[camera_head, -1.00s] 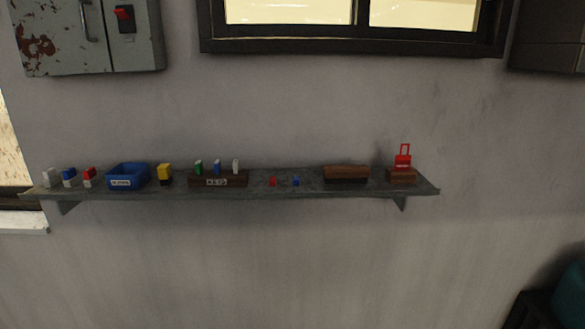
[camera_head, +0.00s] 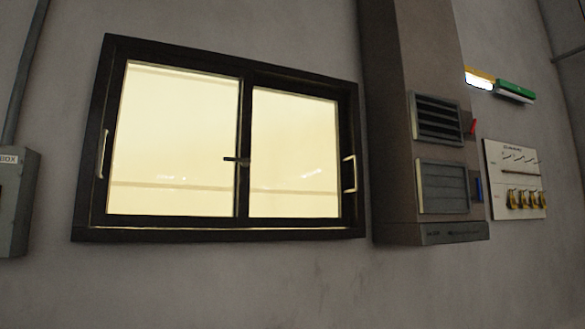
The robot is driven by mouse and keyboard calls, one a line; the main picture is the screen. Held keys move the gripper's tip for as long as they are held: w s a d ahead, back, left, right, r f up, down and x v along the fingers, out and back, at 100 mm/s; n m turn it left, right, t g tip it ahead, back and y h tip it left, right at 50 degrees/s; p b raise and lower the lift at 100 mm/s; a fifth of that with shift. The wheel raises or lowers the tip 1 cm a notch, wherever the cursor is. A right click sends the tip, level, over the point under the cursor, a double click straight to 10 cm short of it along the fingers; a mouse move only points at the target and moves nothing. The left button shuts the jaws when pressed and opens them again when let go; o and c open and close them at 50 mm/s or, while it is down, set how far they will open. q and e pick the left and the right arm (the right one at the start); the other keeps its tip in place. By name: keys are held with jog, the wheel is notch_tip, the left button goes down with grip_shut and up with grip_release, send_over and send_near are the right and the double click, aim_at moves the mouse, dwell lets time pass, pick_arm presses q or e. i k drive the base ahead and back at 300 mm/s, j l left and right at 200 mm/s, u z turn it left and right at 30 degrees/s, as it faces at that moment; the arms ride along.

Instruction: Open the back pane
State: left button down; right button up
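A dark-framed sliding window (camera_head: 90,150) is set in the grey wall, with two glass panes side by side. The left pane (camera_head: 180,140) and the right pane (camera_head: 294,150) both show pale yellow light. A light pull handle (camera_head: 102,154) is on the left side, and another handle (camera_head: 349,174) is on the right side. A small dark latch (camera_head: 236,160) sits at the middle where the panes meet. The window looks closed. I cannot tell which pane lies behind the other. Neither of my grippers is in view.
A brown column or duct (camera_head: 385,130) with two louvred vents (camera_head: 437,118) stands out right of the window. A grey box (camera_head: 14,200) hangs at the left edge. A tool board (camera_head: 515,180) and a lit lamp (camera_head: 479,80) are farther right. The wall below the window is clear.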

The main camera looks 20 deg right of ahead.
aim_at(342, 221)
jog(key=i+l+u, duration=0.1)
jog(key=l+u, duration=0.15)
jog(key=l, duration=0.65)
jog(key=l+u, duration=0.2)
jog(key=l, duration=0.75)
